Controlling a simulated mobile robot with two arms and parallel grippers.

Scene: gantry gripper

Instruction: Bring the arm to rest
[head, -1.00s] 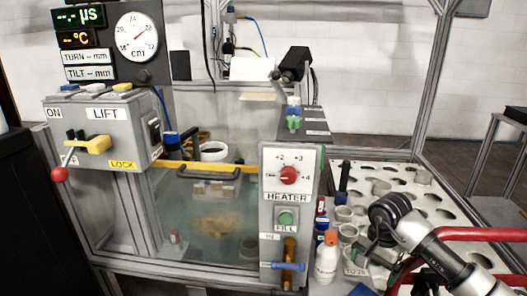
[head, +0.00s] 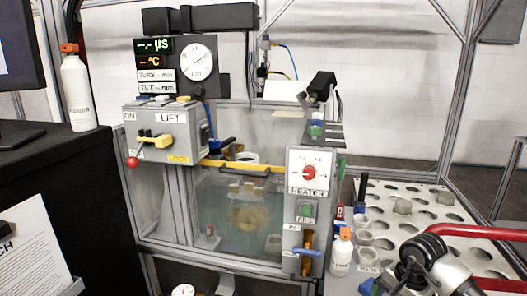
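My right arm comes in from the lower right in the head view. Its dark rounded joint is in front of the white rack, and my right gripper (head: 376,286) is at the bottom edge, mostly cut off. I cannot tell whether its fingers are open or shut, and I see nothing clearly held in it. My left arm and gripper are out of view.
A water tank (head: 240,215) with a lift box (head: 165,133) and heater panel (head: 310,175) stands in the middle. An orange-capped bottle (head: 341,254) and cups are near my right arm. The white holed rack (head: 392,191) and a red rail (head: 490,233) are at right. A black cabinet (head: 60,185) is at left.

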